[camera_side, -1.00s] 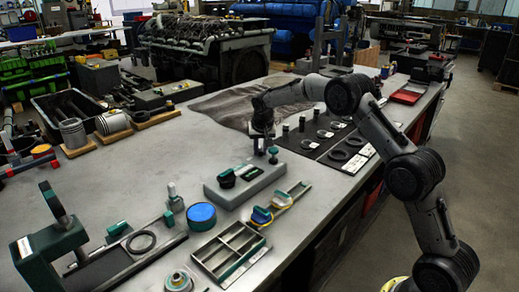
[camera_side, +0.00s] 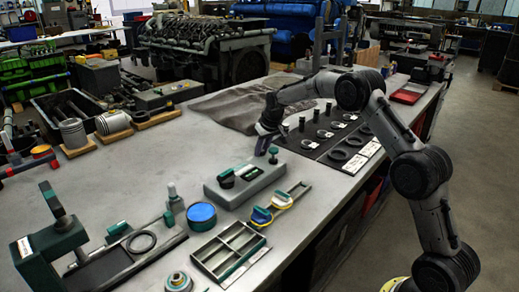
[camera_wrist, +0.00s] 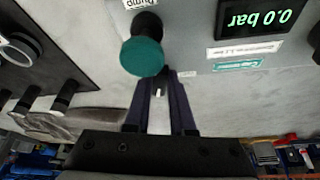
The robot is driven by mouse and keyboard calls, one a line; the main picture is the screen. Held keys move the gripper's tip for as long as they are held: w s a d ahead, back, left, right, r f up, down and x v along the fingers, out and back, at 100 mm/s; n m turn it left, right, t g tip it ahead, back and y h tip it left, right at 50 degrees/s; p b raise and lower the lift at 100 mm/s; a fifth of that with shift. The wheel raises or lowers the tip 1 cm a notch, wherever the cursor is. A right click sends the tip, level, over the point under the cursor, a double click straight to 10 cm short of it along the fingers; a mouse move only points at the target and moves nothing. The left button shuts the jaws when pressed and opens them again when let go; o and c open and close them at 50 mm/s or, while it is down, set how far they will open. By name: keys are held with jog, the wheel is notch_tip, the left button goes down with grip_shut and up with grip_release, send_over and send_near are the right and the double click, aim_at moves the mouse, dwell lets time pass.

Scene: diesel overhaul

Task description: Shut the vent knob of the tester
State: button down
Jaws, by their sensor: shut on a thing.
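The tester (camera_side: 243,188) is a grey box on the bench with green and black fittings on top. In the wrist view its face (camera_wrist: 205,25) is upside down, and the display (camera_wrist: 256,17) reads 0.0 bar. A green-topped knob (camera_wrist: 142,57) on a black stem stands by a "Pump" label; it also shows at the tester's far end in the side view (camera_side: 273,154). My gripper (camera_wrist: 160,76) is shut at the tester's edge, just beside this green knob. The fingertips seem to hold the small vent knob, mostly hidden between them; a pale sliver shows there.
A dark mat with rings and posts (camera_side: 318,140) lies to the right of the tester. A compartment tray (camera_side: 230,252), a blue round lid (camera_side: 201,213) and a yellow-ringed part (camera_side: 262,217) lie nearer the camera. A crumpled cloth (camera_side: 230,103) lies behind.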

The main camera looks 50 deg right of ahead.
dwell(0.3)
jog(key=n+y, duration=0.1)
jog(key=n, duration=0.2)
jog(key=shift+d, duration=0.2)
jog(key=c, duration=0.8)
grip_release()
jog(key=shift+o, duration=0.2)
jog(key=shift+r, duration=2.75)
